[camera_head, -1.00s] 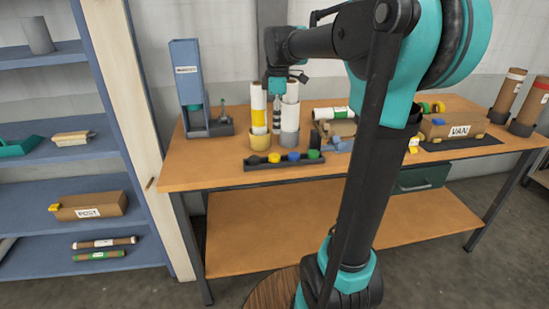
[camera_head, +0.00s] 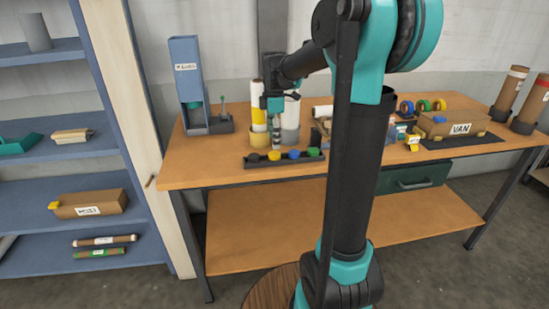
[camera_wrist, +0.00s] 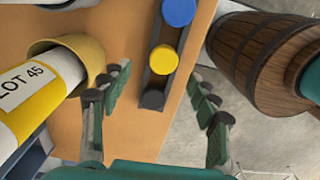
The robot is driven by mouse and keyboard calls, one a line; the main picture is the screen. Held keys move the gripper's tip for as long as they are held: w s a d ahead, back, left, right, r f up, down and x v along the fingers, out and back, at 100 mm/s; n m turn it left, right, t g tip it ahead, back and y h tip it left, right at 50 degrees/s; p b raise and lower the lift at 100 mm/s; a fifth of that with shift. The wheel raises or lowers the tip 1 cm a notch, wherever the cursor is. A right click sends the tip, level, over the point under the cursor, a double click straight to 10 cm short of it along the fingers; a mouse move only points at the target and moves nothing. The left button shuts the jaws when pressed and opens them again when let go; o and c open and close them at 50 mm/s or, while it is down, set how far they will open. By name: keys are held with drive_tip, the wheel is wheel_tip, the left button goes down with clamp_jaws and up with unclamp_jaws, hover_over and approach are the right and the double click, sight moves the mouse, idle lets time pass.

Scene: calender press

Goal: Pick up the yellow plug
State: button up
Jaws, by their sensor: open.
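The yellow plug (camera_wrist: 163,60) sits in a dark narrow rack (camera_wrist: 155,83), between a blue plug (camera_wrist: 178,11) and a black plug (camera_wrist: 152,99). In the head view the yellow plug (camera_head: 274,155) is near the left end of the rack (camera_head: 285,162) at the table's front. My gripper (camera_wrist: 160,78) is open and empty, its fingers spread on either side of the rack. The yellow plug shows between and slightly beyond the fingertips. In the head view my gripper (camera_head: 275,146) hangs above and just behind the rack's left part.
A yellow-and-white roll labelled LOT 45 (camera_wrist: 35,90) stands in a tan cup (camera_wrist: 95,52) close to the left finger. A grey cup (camera_head: 290,136) with a white roll stands beside it. A green plug (camera_head: 313,152) is at the rack's right end. The table front left (camera_head: 205,175) is clear.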

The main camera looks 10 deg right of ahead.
sight(275, 153)
drive_tip(key=shift+s+f, duration=0.15)
drive_tip(key=shift+f, duration=1.25)
drive_tip(key=shift+s+f, duration=0.1)
drive_tip(key=shift+f, duration=1.3)
drive_tip(key=c, duration=1)
drive_tip(key=shift+o, duration=0.2)
drive_tip(key=shift+r, duration=0.1)
wheel_tip(275, 153, up, 20)
